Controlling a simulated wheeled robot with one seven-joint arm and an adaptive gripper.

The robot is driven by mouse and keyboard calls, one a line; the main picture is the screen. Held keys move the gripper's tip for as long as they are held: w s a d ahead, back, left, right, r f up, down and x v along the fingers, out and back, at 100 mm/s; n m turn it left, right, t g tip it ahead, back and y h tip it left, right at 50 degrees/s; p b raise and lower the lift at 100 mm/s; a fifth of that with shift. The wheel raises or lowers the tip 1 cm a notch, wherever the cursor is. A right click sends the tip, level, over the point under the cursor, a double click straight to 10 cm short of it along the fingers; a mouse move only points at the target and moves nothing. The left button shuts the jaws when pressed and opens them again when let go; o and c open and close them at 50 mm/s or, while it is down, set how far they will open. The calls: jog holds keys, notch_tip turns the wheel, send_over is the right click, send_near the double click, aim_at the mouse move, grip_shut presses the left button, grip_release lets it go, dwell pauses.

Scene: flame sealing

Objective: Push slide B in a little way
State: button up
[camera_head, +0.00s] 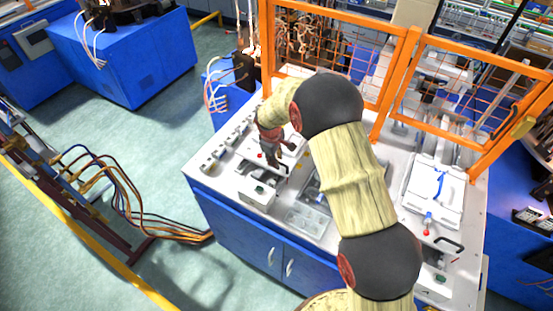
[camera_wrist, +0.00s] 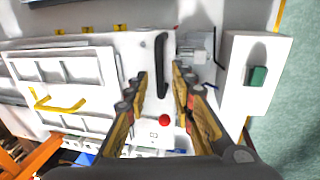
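My gripper (camera_head: 286,153) points down over the left part of the white worktop. In the wrist view my gripper (camera_wrist: 159,75) has its fingers apart, one on each side of a black bar handle (camera_wrist: 161,65). I cannot tell whether they touch it. This handle (camera_head: 281,168) sits at the front of the left slide, with a red knob (camera_wrist: 164,120) near it. A second white slide (camera_head: 432,192) with a blue part and its own black handle (camera_head: 449,243) is on the right. No letter is readable, so I cannot tell which is slide B.
A white box with a green button (camera_wrist: 257,76) stands right of the handle in the wrist view. A trayed panel with a yellow handle (camera_wrist: 57,103) lies to the left. Orange mesh guards (camera_head: 333,40) stand behind the worktop. My arm hides its middle.

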grip_shut()
dwell(0.7)
